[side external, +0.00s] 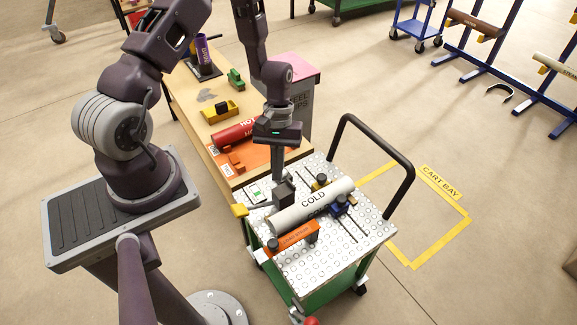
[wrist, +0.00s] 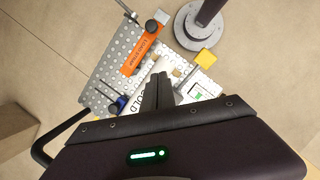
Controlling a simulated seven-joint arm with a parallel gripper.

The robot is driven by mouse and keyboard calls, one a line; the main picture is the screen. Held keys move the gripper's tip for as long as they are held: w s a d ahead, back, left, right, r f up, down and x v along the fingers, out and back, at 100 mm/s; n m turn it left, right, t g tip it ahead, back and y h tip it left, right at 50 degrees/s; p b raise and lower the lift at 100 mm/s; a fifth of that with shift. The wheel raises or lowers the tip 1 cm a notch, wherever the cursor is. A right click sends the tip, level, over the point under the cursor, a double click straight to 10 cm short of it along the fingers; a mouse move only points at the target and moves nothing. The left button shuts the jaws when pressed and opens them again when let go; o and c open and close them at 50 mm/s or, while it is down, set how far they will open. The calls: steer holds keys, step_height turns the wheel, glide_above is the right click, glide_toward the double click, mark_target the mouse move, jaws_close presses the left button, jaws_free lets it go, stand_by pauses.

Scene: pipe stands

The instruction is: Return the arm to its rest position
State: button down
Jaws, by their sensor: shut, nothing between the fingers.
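My gripper (side external: 277,178) points straight down over the back left part of the cart, its fingers shut with nothing between them. In the wrist view the shut fingers (wrist: 160,78) overlap the white COLD pipe (wrist: 145,98).
An orange tool (side external: 292,237) lies in front of the pipe, and a blue clamp (side external: 342,204) is at its right. The black cart handle (side external: 385,150) rises on the right. The wooden bench (side external: 225,165) behind holds a red HOT pipe (side external: 235,133). Open floor lies right.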

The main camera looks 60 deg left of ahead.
steer(key=d+r+m+t+y, duration=0.3)
steer(key=r+m+t, duration=0.15)
steer(key=r, duration=1.95)
steer(key=s+d+r+m+t, duration=0.1)
steer(key=s+d+r+m, duration=0.1)
steer(key=s+r, duration=0.3)
steer(key=s+d+r+m+t, duration=0.2)
steer(key=s+r, duration=0.3)
steer(key=s, duration=0.3)
steer(key=shift+s+m, duration=0.2)
steer(key=shift+m, duration=0.35)
